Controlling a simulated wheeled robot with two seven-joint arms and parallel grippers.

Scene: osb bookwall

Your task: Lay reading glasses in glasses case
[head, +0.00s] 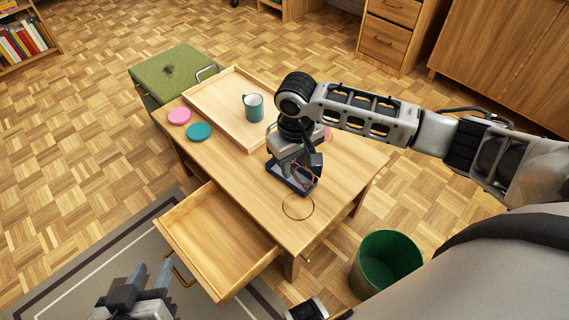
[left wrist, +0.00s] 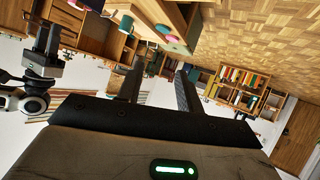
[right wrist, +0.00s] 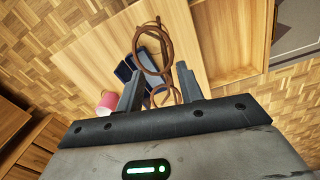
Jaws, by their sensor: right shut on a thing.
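My right gripper (head: 303,164) is over the table, above a small blue open case (head: 285,181) with a paler inside. It is shut on thin brown-framed reading glasses; a round brown rim (right wrist: 171,48) shows beyond the fingertips in the right wrist view. The blue case (right wrist: 153,63) lies behind the glasses there. I cannot tell whether the glasses touch the case. A thin brown ring (head: 298,218) also shows at the tabletop beside the case; I cannot tell if it belongs to the glasses. My left gripper (head: 143,290) is open and empty, low at the front left.
The wooden table (head: 240,180) carries a tray (head: 208,101) with a teal mug (head: 254,110), plus pink (head: 179,116) and teal (head: 199,132) coasters. A pink object (right wrist: 107,102) stands near the case. A drawer (head: 220,245) is pulled out. A green bin (head: 384,265) and green stool (head: 172,72) flank the table.

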